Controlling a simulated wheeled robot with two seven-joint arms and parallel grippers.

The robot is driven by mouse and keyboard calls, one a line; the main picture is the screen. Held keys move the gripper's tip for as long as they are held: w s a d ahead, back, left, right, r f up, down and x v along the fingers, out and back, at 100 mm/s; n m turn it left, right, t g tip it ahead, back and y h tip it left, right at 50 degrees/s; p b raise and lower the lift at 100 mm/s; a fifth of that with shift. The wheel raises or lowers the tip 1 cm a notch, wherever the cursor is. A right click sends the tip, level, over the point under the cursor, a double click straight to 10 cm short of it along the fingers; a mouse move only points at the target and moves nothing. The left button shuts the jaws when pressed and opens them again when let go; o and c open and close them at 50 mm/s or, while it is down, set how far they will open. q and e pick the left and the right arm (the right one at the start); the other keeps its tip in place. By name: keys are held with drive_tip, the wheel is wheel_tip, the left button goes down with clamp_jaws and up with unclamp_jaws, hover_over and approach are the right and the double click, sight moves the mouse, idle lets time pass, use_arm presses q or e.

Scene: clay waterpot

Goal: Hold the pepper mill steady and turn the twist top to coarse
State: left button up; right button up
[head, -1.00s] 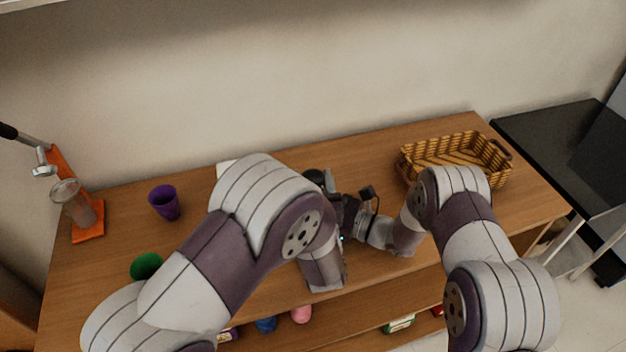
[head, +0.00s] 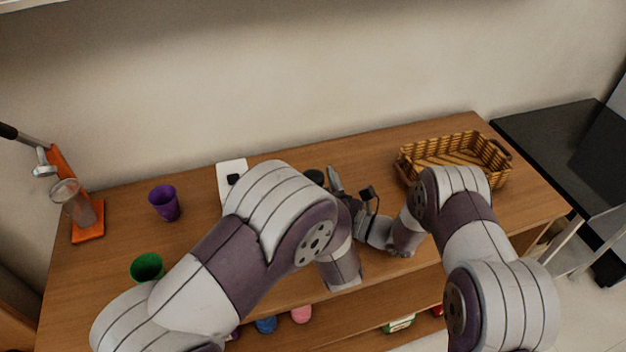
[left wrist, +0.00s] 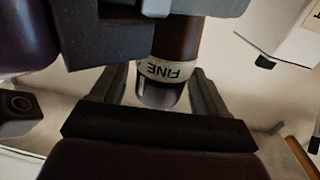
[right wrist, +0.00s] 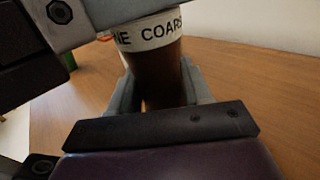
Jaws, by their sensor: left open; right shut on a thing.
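The pepper mill has a brown body (right wrist: 155,75) and a white band reading FINE and COARSE, partly cut off, in the right wrist view. My right gripper (right wrist: 158,85) is shut on the body below the band. In the left wrist view the band (left wrist: 166,70) shows FINE upside down, with a grey twist top (left wrist: 158,98) beyond it. My left gripper (left wrist: 157,82) is open, its fingers on either side of the top with gaps.
A purple cup (head: 165,203), a green cup (head: 147,267) and a white item (head: 232,176) stand on the wooden table (head: 110,235) at left. An orange-based lever device (head: 88,232) is at far left. A wicker basket (head: 455,160) sits back right.

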use_arm(q)
drive_tip(key=v, duration=1.2)
